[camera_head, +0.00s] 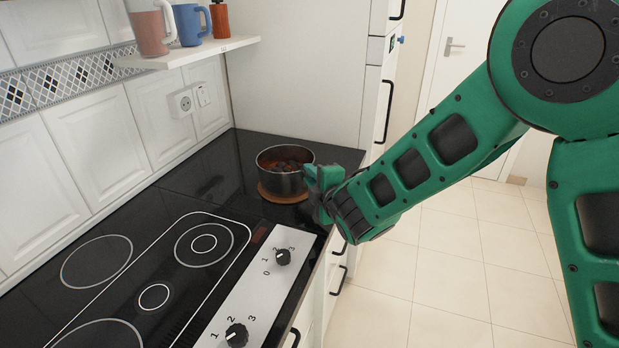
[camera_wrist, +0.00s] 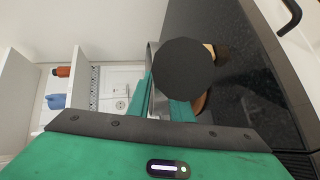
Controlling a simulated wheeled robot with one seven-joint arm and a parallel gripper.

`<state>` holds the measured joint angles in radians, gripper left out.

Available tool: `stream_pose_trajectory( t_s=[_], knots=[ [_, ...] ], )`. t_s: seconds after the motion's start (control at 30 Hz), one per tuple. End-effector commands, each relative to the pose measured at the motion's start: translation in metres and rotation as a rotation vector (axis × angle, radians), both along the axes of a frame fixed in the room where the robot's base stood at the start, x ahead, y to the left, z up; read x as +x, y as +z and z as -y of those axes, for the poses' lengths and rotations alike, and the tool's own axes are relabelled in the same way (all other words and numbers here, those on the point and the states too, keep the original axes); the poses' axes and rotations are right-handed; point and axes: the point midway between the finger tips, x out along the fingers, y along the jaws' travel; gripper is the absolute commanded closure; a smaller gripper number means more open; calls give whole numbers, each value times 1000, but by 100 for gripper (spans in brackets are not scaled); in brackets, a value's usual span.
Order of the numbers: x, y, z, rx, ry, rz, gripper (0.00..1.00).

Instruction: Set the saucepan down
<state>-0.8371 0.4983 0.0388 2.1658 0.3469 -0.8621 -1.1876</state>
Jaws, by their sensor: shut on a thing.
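The saucepan (camera_head: 281,183) is a dark metal pot with brown lumpy contents. It is upright over a round wooden trivet (camera_head: 284,198) on the black counter, near the back corner. I cannot tell whether its base touches the trivet or is just above it. My gripper (camera_head: 316,180) is at the pan's right side and is shut on its handle, mostly hidden by the fingers. In the wrist view a black round shape, seemingly the handle's end (camera_wrist: 185,70), covers much of the pan; part of its metal wall (camera_wrist: 152,62) shows.
The cooktop (camera_head: 155,270) with its knobs (camera_head: 282,257) lies in front of the pan. A shelf (camera_head: 190,51) with cups is above at left. A tall white cabinet (camera_head: 300,70) stands behind. The counter left of the trivet is clear.

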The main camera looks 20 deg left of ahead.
Motion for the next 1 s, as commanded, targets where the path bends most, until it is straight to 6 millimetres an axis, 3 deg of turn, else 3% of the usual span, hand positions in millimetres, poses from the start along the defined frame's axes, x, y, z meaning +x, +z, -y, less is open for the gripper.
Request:
stream_pose_trajectory(
  t_s=[0.13,0.17,0.2,0.23,0.63,1.0],
  knots=[
    [0,-1,0,-2,0,-1,100],
    [-1,-4,1,-7,0,-6,74],
    [-1,-4,1,-6,0,-5,64],
    [-1,-3,1,-6,0,-5,62],
    [-7,0,4,-6,1,-3,62],
    [-59,15,43,-5,3,-3,62]
  ],
)
